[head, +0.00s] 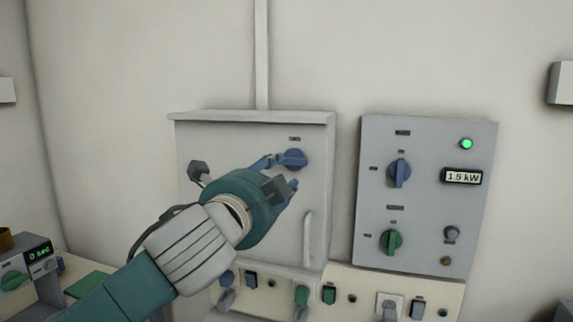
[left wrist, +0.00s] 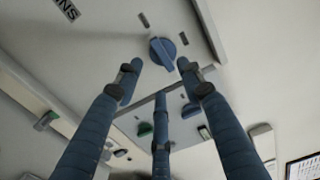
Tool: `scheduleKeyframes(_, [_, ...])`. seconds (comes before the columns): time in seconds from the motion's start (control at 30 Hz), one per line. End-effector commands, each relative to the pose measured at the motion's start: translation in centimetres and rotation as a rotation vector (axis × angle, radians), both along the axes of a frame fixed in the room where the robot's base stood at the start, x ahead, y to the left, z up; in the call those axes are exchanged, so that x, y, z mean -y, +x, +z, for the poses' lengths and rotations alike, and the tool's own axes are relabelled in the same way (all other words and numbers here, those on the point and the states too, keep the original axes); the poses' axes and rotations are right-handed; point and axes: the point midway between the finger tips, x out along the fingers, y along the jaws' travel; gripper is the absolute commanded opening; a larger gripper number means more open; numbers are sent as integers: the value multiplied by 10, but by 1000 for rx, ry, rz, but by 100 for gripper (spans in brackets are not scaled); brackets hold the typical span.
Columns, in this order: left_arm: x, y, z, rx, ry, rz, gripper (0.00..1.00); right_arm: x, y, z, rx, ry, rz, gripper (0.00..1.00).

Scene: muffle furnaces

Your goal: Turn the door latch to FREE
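The door latch seems to be the blue knob (head: 296,157) high on the door of the grey wall box (head: 225,140). The door looks shut. My left gripper (head: 281,172) is at the knob's lower left, its blue fingers spread and empty. The knob (left wrist: 162,50) also shows in the left wrist view, just beyond and between the two upper fingertips of my left gripper (left wrist: 160,80), with a gap on both sides. The third finger is below. The small labels around the knob are too small to read. My right gripper is not in view.
A white door handle (head: 308,238) is below the knob. A grey panel (head: 375,285) at the right has a blue knob (head: 399,173), a green knob (head: 391,241), a green lamp (head: 466,143) and a "1.5 kW" display (head: 461,177). Several switches line the strip below.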

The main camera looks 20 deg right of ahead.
Motion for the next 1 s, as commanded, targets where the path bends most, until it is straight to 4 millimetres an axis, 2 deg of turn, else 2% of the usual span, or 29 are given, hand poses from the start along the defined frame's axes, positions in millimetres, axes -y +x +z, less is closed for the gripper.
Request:
scheduleKeyframes(0.2, [25, 36, 3, -3, -1, 1, 39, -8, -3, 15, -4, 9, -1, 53])
scheduleKeyframes(0.4, [39, 58, 2, -1, 0, 2, 39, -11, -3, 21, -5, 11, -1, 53])
scheduleKeyframes(0.8, [44, 65, 0, 0, -1, 0, 39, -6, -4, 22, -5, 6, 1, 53])
scheduleKeyframes(0.83, [44, 65, 0, 0, -1, 0, 37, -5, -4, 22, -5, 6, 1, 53])
scheduleKeyframes(1.0, [43, 65, 0, 0, -1, 0, 3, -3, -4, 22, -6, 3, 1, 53])
